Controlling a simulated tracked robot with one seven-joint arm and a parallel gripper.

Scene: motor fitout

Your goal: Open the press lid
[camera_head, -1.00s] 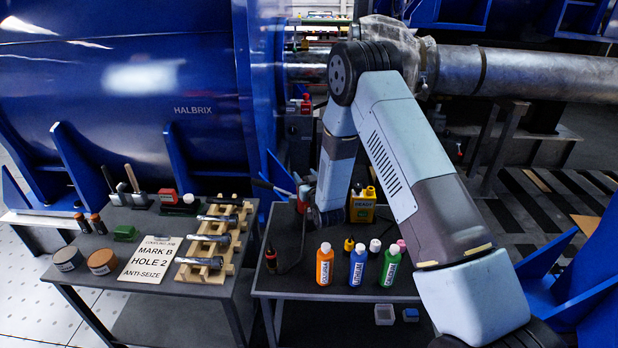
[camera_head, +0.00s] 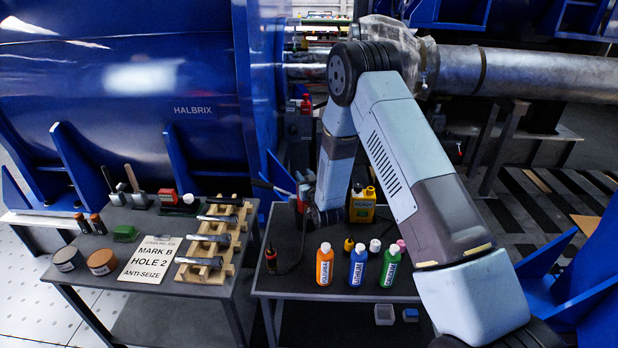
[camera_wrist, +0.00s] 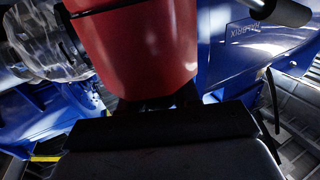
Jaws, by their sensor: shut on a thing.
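My gripper (camera_head: 303,207) is low over the dark bench, left of the yellow bottle. Its fingers are mostly hidden in the head view. In the wrist view a large red piece (camera_wrist: 145,45) fills the top middle, close against my gripper (camera_wrist: 160,105), which is shut on it. I take the red piece for the press lid, but its outline is cut off. In the head view a small red part (camera_head: 300,198) shows beside my gripper, with a dark bar to its left. Whether the lid is raised is hidden.
Orange, blue and green bottles (camera_head: 358,266) stand at the bench's front, with small capped bottles behind. A yellow bottle (camera_head: 362,206) stands right of my gripper. The left bench holds a wooden rack (camera_head: 212,240) and a sign (camera_head: 150,260). Blue machinery rises behind.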

